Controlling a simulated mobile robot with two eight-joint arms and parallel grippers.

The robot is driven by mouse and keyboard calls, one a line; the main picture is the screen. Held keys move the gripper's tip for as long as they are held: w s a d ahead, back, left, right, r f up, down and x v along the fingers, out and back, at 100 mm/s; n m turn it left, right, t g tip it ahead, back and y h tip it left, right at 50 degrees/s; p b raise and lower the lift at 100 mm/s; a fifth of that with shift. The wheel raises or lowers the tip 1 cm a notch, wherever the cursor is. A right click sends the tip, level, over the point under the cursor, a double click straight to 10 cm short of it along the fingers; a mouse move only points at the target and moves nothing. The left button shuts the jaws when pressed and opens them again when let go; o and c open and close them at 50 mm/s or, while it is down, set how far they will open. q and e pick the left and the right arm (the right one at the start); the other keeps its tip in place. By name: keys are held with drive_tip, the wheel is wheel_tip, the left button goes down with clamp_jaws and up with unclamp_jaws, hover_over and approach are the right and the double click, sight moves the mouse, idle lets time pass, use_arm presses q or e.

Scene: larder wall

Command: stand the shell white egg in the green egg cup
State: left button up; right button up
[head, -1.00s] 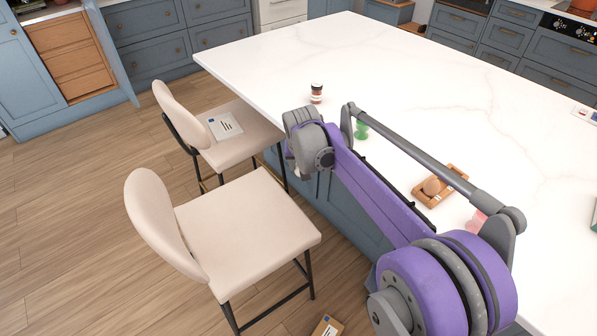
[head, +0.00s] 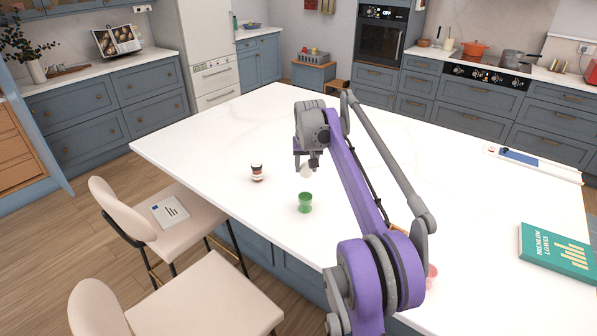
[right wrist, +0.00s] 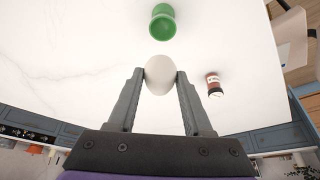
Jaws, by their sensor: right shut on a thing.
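The shell white egg (right wrist: 159,75) is between the fingertips of my right gripper (right wrist: 160,80), which is shut on it. In the head view the egg (head: 307,171) hangs below the right gripper (head: 307,160), above the white island top. The green egg cup (head: 305,203) stands upright on the island near its front edge, empty as far as I can see. In the right wrist view the cup (right wrist: 162,22) lies just beyond the egg, apart from it. My left gripper is not in view.
A pink object (head: 432,271) is partly hidden behind my right arm. A teal book (head: 558,252) lies at the right. Two cream chairs stand along the island's front edge. Much of the island top is clear.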

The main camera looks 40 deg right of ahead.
drive_tip(key=b, duration=0.4)
approach(305, 198)
drive_tip(key=shift+w+d+f, duration=0.3)
drive_tip(key=shift+w+d, duration=0.05)
drive_tip(key=shift+w, duration=0.25)
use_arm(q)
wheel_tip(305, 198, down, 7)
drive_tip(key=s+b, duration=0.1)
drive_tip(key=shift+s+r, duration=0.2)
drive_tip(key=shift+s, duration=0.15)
use_arm(e)
drive_tip(key=shift+f, duration=1.6)
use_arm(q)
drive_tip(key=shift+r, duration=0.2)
use_arm(e)
drive_tip(key=o, duration=1)
drive_tip(key=shift+o, duration=0.3)
